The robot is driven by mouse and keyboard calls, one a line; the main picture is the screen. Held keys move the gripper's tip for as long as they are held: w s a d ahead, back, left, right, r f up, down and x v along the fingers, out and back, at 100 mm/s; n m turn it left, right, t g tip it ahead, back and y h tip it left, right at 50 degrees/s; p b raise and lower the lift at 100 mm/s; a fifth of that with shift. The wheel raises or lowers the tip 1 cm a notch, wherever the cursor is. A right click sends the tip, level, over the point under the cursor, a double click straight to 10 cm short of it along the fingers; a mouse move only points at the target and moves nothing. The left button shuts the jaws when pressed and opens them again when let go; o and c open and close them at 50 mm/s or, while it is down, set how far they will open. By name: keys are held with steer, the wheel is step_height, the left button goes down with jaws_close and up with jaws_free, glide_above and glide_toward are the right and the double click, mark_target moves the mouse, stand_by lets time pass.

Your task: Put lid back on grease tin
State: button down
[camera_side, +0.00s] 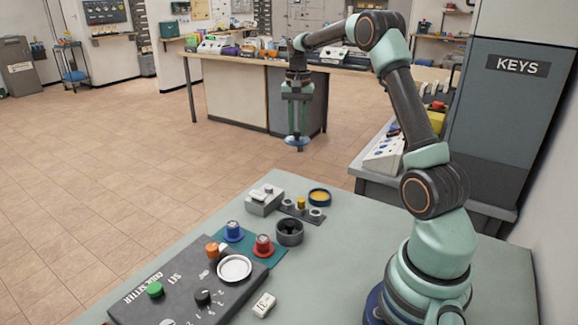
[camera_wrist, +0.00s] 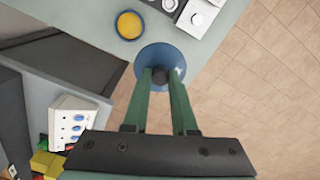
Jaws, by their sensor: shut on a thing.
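The grease tin (camera_side: 319,196) is a round blue tin, open on top with yellow grease inside. It stands near the far edge of the grey-green table, and it also shows at the top of the wrist view (camera_wrist: 130,25). My gripper (camera_side: 297,131) is shut on the blue round lid (camera_side: 296,142), which hangs in the air beneath the fingers, higher than the tabletop. In the wrist view, my fingertips (camera_wrist: 163,76) close on a dark knob in the middle of the lid (camera_wrist: 160,56). The lid is apart from the tin, below and right of it there.
Beside the tin are a small tray with a yellow part (camera_side: 301,204), a grey box (camera_side: 265,200) and a dark round cup (camera_side: 289,232). A dark panel with coloured knobs (camera_side: 190,290) lies at the near left. A grey cabinet (camera_side: 510,120) stands at right.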

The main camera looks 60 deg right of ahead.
steer(key=shift+s+f, duration=1.35)
steer(key=shift+f, duration=1.1)
steer(key=shift+s+f, duration=1.4)
steer(key=shift+f, duration=1.1)
steer(key=shift+s+f, duration=1.35)
steer(key=shift+f, duration=1.1)
steer(key=shift+f, duration=0.15)
steer(key=shift+c, duration=0.8)
jaws_free()
step_height(320, 180, up, 7)
jaws_close()
